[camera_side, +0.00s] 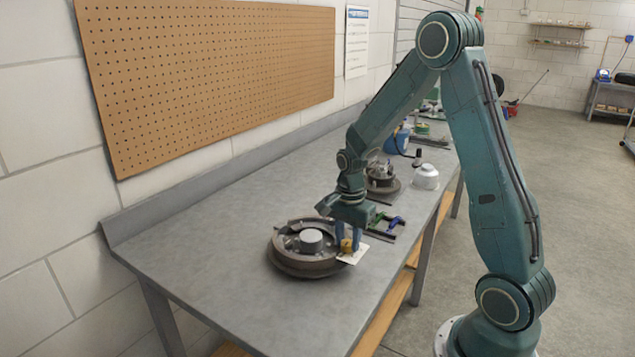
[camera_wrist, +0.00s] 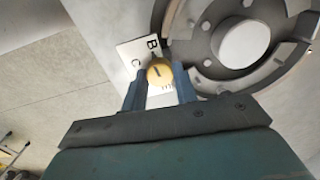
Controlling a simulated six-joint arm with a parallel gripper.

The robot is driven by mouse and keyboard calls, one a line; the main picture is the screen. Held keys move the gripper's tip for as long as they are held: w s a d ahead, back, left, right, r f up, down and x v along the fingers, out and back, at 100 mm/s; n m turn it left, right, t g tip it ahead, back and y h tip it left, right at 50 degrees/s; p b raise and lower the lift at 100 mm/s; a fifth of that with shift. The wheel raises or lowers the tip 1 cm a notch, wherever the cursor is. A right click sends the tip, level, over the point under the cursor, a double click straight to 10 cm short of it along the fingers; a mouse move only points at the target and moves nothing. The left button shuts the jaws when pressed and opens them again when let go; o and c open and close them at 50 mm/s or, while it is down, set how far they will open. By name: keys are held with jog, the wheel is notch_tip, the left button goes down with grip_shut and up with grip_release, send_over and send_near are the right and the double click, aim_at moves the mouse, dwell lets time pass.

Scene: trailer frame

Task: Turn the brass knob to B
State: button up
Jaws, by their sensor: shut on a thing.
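The brass knob (camera_wrist: 158,73) sits on a white plate (camera_wrist: 128,50) with dark letters. In the wrist view I can read B above the knob and C to its upper left; other marks are partly hidden by the knob and fingers. A short dark line shows on the knob's face, but I cannot tell exactly which letter it points at. My gripper (camera_wrist: 160,78) has its two blue fingers on either side of the knob and is shut on it. In the side view the knob (camera_side: 346,245) is low between the fingertips of my gripper (camera_side: 347,241).
A round dark metal drum (camera_side: 290,263) with a grey hub lies right beside the plate. A second round part (camera_side: 382,184) and a white container (camera_side: 426,176) stand farther back. The near left of the bench is clear.

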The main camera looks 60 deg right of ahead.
aim_at(348, 242)
jog(key=shift+r+m, duration=0.1)
jog(key=shift+m, duration=0.5)
jog(key=o, duration=1)
notch_tip(348, 242, up, 14)
jog(key=shift+f, duration=0.1)
dwell(0.5)
